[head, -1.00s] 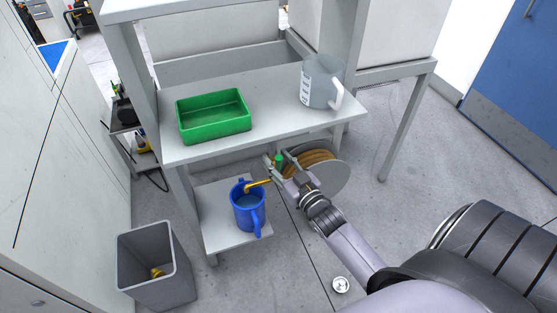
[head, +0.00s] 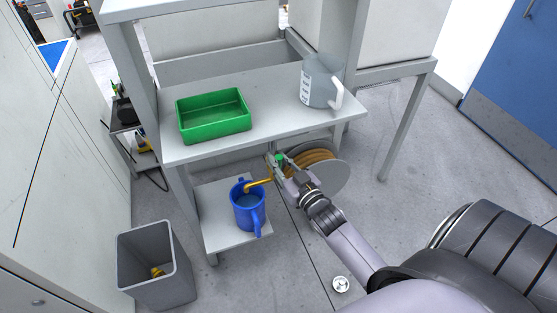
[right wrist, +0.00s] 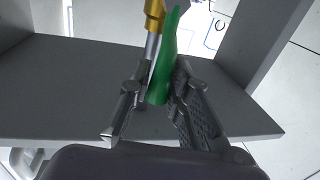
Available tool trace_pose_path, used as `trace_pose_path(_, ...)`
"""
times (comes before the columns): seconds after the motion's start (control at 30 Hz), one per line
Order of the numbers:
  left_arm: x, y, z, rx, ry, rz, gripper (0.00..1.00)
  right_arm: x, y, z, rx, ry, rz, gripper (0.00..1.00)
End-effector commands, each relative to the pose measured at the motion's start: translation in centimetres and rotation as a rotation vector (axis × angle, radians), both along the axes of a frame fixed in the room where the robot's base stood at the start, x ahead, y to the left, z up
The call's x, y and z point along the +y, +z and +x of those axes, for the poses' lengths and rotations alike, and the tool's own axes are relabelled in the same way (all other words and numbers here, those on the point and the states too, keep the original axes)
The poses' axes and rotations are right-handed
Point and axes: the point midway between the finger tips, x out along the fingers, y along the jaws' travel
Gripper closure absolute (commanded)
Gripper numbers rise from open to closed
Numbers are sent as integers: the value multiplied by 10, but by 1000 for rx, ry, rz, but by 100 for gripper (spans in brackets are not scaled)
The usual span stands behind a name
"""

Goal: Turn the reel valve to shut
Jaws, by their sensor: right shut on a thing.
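The reel (head: 325,172) with its brown hose hangs under the right part of the shelf in the head view. Its green valve handle (right wrist: 164,70) shows large in the right wrist view, beside a brass and silver fitting (right wrist: 153,25). My right gripper (head: 276,162) is at the valve, left of the reel. In the right wrist view its two fingers (right wrist: 158,95) are closed on either side of the green handle. A brass spout (head: 260,182) leads from the valve into a blue mug (head: 248,207) on the low shelf. My left gripper is not in view.
A green tray (head: 214,137) and a clear measuring jug (head: 318,84) stand on the upper shelf (head: 265,95). A grey bin (head: 152,265) stands on the floor at the lower left. The floor right of the shelf is mostly clear.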

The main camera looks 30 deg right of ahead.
Motion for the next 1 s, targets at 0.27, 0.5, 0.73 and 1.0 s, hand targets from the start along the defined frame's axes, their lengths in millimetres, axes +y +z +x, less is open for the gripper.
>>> trace_pose_path(0.27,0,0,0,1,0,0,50,0,0,0,1,0,0,100)
trace_pose_path(0.5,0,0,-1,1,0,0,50,-1,-1,0,-2,0,15,100)
trace_pose_path(0.73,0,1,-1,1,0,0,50,-8,-1,-2,-22,-1,103,100)
trace_pose_path(1.0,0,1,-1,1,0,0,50,-22,-5,-5,-75,-1,317,100)
